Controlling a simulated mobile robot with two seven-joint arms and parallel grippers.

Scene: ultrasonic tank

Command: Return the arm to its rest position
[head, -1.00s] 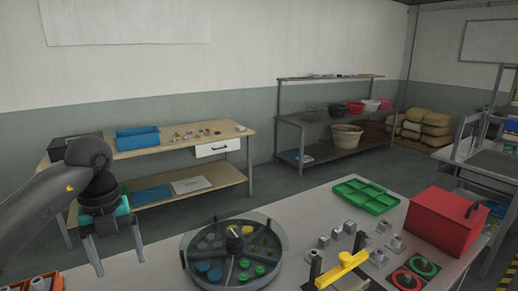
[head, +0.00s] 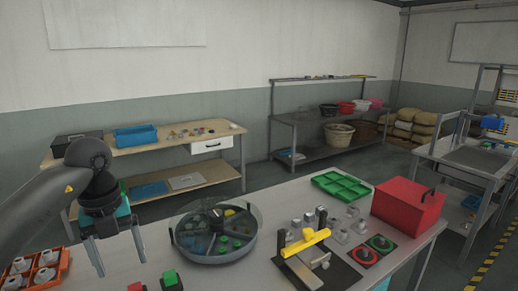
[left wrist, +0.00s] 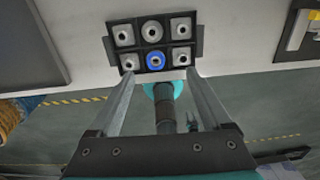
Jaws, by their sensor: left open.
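My left gripper (head: 121,264) hangs over the near left part of the grey worktable (head: 290,205) in the head view, fingers pointing down and spread apart, with nothing between them. My left arm comes in bent from the left edge. In the left wrist view the two fingers of the left gripper (left wrist: 160,78) are wide apart and empty. Beyond their tips is a dark rack (left wrist: 198,45) with several grey ring-shaped parts and one blue one (left wrist: 154,59).
An orange tray (head: 67,263) of pale parts lies left of the gripper. A round divided tank (head: 257,243) stands to its right. Beyond are a yellow-handled fixture (head: 305,242), a green tray (head: 342,186) and a red box (head: 408,205). A wooden bench (head: 100,153) stands behind.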

